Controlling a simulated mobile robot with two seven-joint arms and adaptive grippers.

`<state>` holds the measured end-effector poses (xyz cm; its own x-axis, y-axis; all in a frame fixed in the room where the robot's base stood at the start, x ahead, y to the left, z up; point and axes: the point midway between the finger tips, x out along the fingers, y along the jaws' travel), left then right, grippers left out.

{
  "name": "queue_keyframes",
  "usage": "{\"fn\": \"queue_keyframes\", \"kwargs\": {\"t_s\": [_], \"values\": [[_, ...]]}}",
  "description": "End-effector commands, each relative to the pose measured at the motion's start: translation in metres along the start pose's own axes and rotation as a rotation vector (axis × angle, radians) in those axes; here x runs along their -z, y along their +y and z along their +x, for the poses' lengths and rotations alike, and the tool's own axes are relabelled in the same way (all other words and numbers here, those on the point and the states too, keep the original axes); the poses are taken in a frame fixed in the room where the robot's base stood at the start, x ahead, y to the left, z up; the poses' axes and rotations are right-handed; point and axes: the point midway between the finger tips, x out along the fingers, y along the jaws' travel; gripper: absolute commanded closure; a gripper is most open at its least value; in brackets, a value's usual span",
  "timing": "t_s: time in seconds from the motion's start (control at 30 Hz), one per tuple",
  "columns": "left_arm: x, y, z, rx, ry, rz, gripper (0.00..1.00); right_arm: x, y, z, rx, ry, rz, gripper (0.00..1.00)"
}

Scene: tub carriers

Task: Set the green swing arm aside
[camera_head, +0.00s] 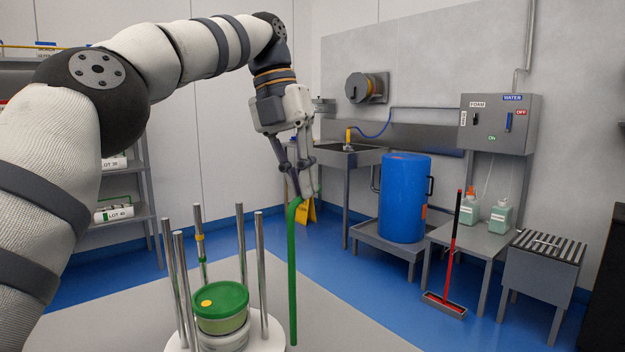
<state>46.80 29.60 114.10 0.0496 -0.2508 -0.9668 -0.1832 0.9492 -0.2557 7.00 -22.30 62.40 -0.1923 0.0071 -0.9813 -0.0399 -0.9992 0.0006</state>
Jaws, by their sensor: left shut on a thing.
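The green swing arm (292,270) is a long thin rod with a bent top, hanging upright in front of the carrier. My left gripper (296,192) is shut on its bent upper end. The rod's lower end is at the right edge of the carrier's base; I cannot tell whether it touches. The carrier (268,342) has a white round base and several upright metal posts. A tub with a green lid (221,299) and a yellow dot stands between the posts, on top of pale stacked pieces. My right gripper is not in view.
The carrier stands on a grey surface (115,318). Behind are a blue drum (404,198) on a low stand, a sink (345,156), a small table with two bottles (470,240), a red-handled squeegee (453,255) and a yellow floor sign (307,212). Blue floor is free between.

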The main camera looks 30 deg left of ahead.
Motion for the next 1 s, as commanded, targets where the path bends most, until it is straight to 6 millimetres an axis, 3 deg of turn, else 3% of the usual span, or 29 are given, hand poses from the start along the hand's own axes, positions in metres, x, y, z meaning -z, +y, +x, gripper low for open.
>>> {"fn": "queue_keyframes", "kwargs": {"t_s": [0.57, 0.6, 0.67, 1.0], "values": [[0.002, 0.0035, 0.0007, 0.0, 0.009, 0.02, 1.0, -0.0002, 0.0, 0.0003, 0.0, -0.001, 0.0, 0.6], [0.002, 0.0035, 0.0007, 0.0, 0.009, 0.02, 0.82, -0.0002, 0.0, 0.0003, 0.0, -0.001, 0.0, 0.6], [0.0019, 0.0035, 0.0007, 0.0, 0.009, 0.019, 0.7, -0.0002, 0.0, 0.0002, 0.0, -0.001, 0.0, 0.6], [0.0018, 0.0035, -0.0004, 0.0, 0.006, 0.017, 0.7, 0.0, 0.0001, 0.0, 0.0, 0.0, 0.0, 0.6]]}}
